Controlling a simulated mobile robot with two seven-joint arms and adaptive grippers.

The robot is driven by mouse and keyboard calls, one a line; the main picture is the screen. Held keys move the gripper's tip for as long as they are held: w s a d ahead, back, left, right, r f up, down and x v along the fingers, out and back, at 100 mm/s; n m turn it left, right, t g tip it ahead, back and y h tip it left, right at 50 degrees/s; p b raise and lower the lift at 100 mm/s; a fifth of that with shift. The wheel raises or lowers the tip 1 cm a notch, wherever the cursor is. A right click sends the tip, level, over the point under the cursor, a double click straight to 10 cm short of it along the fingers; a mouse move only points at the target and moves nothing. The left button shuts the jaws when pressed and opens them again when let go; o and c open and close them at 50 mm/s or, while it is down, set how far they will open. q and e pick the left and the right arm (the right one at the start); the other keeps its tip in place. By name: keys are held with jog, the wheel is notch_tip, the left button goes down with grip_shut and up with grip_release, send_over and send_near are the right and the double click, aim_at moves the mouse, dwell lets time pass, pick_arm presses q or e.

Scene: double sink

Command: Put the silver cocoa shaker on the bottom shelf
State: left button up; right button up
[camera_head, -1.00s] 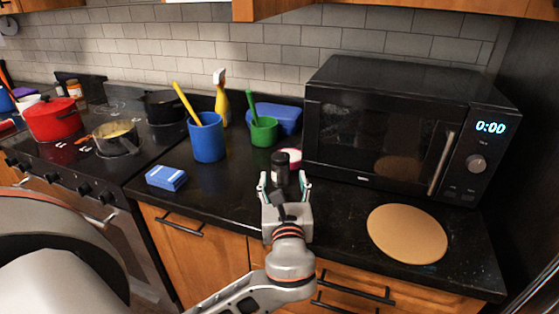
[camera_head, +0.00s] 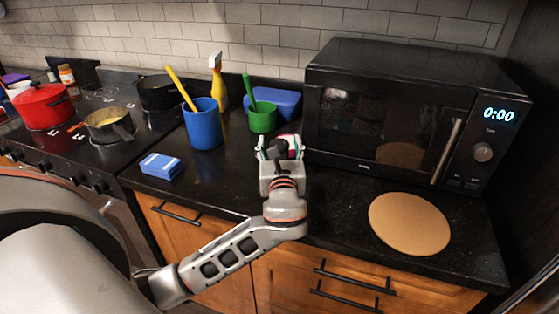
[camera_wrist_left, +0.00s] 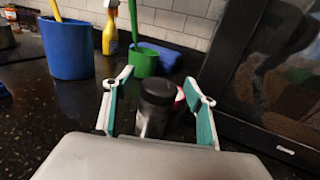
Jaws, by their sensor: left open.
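A small cylindrical shaker with a dark top and a greyish lower body (camera_wrist_left: 155,105) stands upright on the black counter in the left wrist view. My left gripper (camera_head: 280,146) is open, low over the counter just left of the microwave. In the left wrist view its two teal-padded fingers (camera_wrist_left: 158,105) stand on either side of the shaker, with gaps showing. The shaker's base is hidden behind the gripper body, and the gripper hides most of it in the head view. My right gripper is not in view. I cannot make out a shelf.
A black microwave (camera_head: 395,120) stands close on the right, with a round tan board (camera_head: 409,223) in front. A blue cup (camera_head: 203,125), green cup (camera_head: 262,118), spray bottle (camera_head: 218,80) and blue box (camera_head: 161,166) are to the left. A pink-and-white item (camera_head: 292,142) sits by the gripper.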

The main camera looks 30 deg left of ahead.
pick_arm(q)
jog(key=shift+w, duration=0.1)
grip_shut()
